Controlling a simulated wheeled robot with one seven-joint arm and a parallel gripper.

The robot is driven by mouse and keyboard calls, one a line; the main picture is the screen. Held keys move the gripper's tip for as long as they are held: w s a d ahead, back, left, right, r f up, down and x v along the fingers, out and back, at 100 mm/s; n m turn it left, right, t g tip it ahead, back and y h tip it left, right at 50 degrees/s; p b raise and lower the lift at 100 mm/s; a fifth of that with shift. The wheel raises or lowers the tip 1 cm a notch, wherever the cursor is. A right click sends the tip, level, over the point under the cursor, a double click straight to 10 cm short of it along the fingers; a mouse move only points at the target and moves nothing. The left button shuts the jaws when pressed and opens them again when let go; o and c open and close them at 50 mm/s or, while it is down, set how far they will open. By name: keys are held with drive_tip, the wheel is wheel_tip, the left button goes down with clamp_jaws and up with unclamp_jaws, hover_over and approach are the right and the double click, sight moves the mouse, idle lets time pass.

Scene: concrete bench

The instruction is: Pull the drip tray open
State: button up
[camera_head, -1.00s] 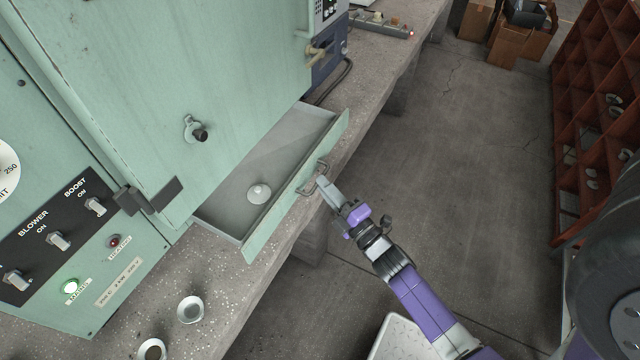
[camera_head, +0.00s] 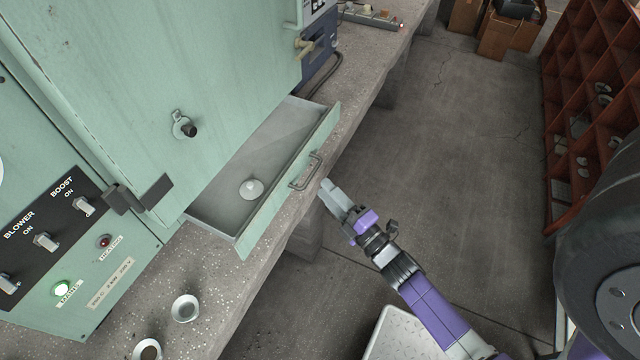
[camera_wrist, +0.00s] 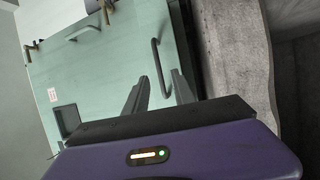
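The drip tray (camera_head: 222,212) is a shallow pale-green drawer, standing pulled out from the bottom of the green oven (camera_head: 120,95). A small whitish dish-like piece (camera_head: 251,188) sits inside it. Its front carries a grey bar handle (camera_head: 306,172). My gripper (camera_head: 327,187) is just to the right of the handle, apart from it, over the bench edge. In the wrist view, the handle (camera_wrist: 160,68) shows ahead of my two spread fingers (camera_wrist: 160,90), with nothing between them.
The concrete bench (camera_head: 235,295) carries two small round cups (camera_head: 184,308) near the front. A control panel with switches (camera_head: 45,242) is at left. Floor (camera_head: 430,150) is clear to the right, up to a red pigeonhole rack (camera_head: 590,110).

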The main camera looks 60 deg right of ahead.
drive_tip(key=shift+v, duration=1.8)
drive_tip(key=s+a+r+m+g+y, duration=0.2)
drive_tip(key=s+a+r+m, duration=0.4)
drive_tip(key=a, duration=0.5)
drive_tip(key=s+a+r+m+g+y, duration=0.1)
drive_tip(key=s+a+r+m+y, duration=0.4)
drive_tip(key=a, duration=0.5)
drive_tip(key=shift+s+a+r+m+g, duration=0.4)
drive_tip(key=shift+s+r+m, duration=0.25)
drive_tip(key=shift+s+m, duration=0.35)
